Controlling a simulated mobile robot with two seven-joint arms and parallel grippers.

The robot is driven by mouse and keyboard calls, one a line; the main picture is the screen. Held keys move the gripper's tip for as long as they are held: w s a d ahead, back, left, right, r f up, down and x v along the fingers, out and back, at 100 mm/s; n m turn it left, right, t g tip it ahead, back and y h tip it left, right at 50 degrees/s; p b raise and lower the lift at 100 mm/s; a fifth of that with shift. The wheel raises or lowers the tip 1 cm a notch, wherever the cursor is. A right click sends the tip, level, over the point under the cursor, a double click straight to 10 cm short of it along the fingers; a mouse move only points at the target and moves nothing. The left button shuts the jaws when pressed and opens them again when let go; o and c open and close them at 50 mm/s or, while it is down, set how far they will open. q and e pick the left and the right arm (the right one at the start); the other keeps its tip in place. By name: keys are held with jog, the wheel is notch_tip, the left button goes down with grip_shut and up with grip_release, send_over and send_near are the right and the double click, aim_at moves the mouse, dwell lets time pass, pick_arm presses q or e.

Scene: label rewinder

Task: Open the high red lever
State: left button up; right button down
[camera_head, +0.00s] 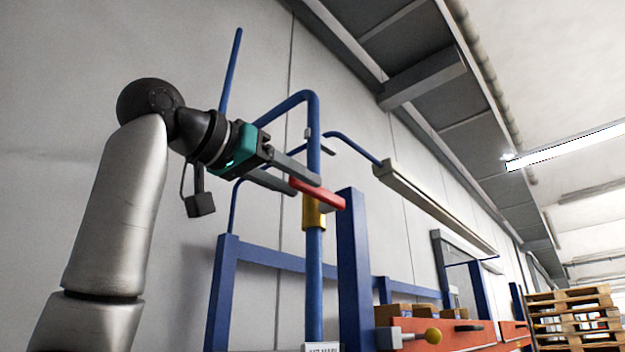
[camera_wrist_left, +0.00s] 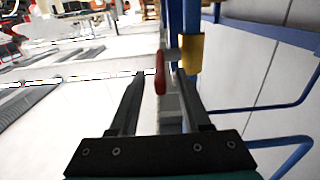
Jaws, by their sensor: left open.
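The high red lever (camera_head: 328,197) sits on a gold valve body (camera_head: 313,216) on an upright blue pipe (camera_head: 314,268). In the head view the lever lies crosswise to the pipe, slightly tilted. My left gripper (camera_head: 306,187) is open, its fingers reaching in from the left at the lever's height. In the left wrist view the red lever (camera_wrist_left: 160,74) shows between the two fingertips of the left gripper (camera_wrist_left: 160,76), with the gold body (camera_wrist_left: 190,54) just beyond the right finger. I cannot tell if a finger touches the lever. My right gripper is not in view.
A blue post (camera_head: 353,270) stands right of the pipe, and blue rails run behind it. A long pale beam (camera_head: 435,205) hangs at right. Wooden pallets (camera_head: 575,318) stand far right.

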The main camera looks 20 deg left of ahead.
aim_at(312, 196)
pick_arm(q)
jog(key=shift+p+x, duration=0.55)
jog(key=shift+x, duration=1.6)
jog(key=shift+c, duration=0.2)
grip_shut()
